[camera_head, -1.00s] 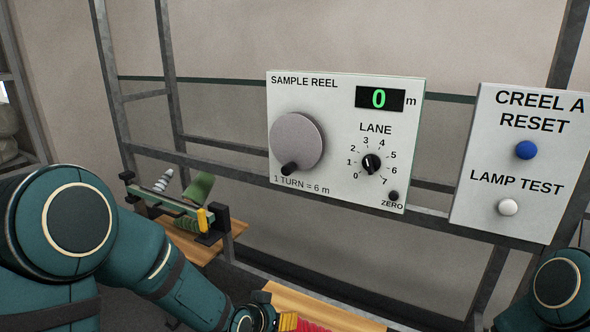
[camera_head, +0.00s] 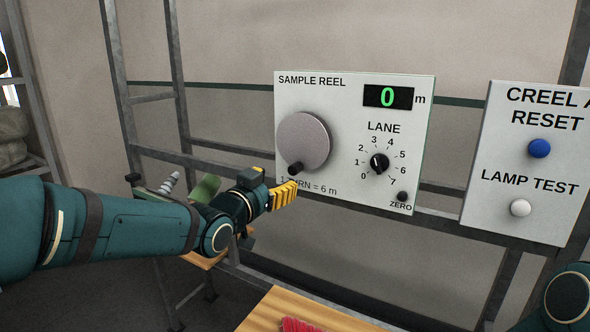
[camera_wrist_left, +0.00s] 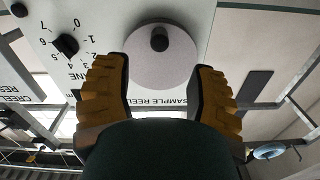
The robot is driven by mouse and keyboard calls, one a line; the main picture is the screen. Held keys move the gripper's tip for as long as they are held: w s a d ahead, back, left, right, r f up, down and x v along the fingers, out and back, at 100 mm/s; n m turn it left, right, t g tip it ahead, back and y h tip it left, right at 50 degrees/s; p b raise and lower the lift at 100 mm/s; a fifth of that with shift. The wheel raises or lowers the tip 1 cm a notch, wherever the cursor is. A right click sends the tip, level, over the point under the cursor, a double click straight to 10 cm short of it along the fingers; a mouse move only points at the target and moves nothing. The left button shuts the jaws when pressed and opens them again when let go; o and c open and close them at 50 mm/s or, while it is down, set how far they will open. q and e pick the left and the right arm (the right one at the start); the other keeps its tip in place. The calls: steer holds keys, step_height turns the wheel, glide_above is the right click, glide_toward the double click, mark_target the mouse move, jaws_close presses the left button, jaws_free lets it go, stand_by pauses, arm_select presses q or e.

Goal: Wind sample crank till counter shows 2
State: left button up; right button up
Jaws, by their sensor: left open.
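The sample reel panel (camera_head: 340,185) is white and fixed to a metal frame. Its round grey crank disc (camera_head: 303,138) has a black handle knob (camera_head: 296,168) at its lower left edge. The counter (camera_head: 388,97) shows a green 0 m. My left gripper (camera_head: 290,193) has yellow ribbed fingers and is just below the knob in the head view. In the left wrist view the open fingers (camera_wrist_left: 163,88) point toward the disc (camera_wrist_left: 165,58), and the knob (camera_wrist_left: 160,39) lies beyond and between them, apparently untouched. My right gripper is out of view.
The lane selector (camera_head: 379,163) and the zero button (camera_head: 402,196) are on the same panel. A second panel (camera_head: 530,190) with a blue reset button (camera_head: 539,148) and a white lamp test button (camera_head: 520,207) is at right. A wooden surface (camera_head: 262,312) is below.

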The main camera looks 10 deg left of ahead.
mark_target(292, 171)
arm_select(q)
steer(key=x, duration=0.9)
steer(key=shift+c, duration=0.5)
jaws_close()
